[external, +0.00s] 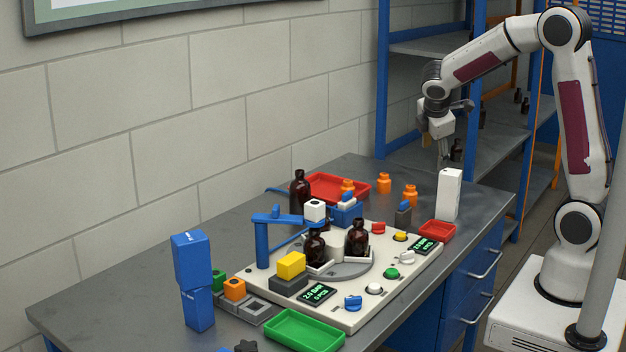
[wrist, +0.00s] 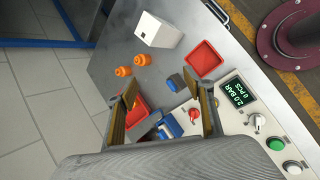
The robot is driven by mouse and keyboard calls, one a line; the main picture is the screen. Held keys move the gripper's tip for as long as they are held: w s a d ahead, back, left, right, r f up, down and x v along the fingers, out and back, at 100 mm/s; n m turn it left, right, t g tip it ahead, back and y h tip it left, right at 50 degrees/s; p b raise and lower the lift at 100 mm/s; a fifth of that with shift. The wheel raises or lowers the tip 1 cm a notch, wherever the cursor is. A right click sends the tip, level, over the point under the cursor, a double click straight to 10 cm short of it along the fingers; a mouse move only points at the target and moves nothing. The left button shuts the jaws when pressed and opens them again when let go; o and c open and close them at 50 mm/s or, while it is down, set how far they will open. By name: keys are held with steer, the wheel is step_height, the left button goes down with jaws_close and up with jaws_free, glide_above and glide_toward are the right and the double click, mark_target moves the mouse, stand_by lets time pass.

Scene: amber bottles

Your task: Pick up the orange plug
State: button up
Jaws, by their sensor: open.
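An orange block-shaped plug (external: 234,288) sits on a grey holder at the front left of the table in the external view, beside a green one (external: 218,281). It is not seen in the wrist view. Three small orange knobbed pieces stand toward the back: one at the red tray (external: 347,186), one behind the middle (external: 384,183) and one nearer the front (external: 410,195). Two orange pieces (wrist: 123,71) (wrist: 142,59) show beyond my fingers in the wrist view. My gripper (external: 442,152) is open and empty, high above the table's far right end; its fingers (wrist: 168,90) frame the lower view.
A white box (external: 450,194) stands upright at the right edge beside a small red tray (external: 437,231). A cream panel (external: 365,305) carries brown bottles, switches and a blue post (external: 262,245). Stacked blue boxes (external: 193,280) and a green tray (external: 303,333) are in front.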

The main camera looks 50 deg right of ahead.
steer(key=w+d+f+n+h, duration=0.1)
steer(key=w+d+f+n, duration=0.35)
steer(key=w+f, duration=0.25)
steer(key=n+h, duration=0.1)
steer(key=n, duration=0.4)
glide_toward(416, 194)
steer(key=f, duration=0.1)
steer(key=d+f, duration=0.2)
steer(key=f, duration=0.1)
steer(key=shift+w, duration=0.25)
steer(key=shift+d, duration=0.1)
steer(key=shift+x, duration=0.85)
steer(key=shift+d+f, duration=0.2)
steer(key=shift+d, duration=0.15)
steer(key=shift+w+d+f, duration=0.3)
steer(key=shift+d+f, duration=0.15)
steer(key=shift+d, duration=0.3)
steer(key=shift+w+d+f, duration=0.3)
steer(key=shift+d+f, duration=0.2)
steer(key=shift+d, duration=0.25)
steer(key=shift+x, duration=0.8)
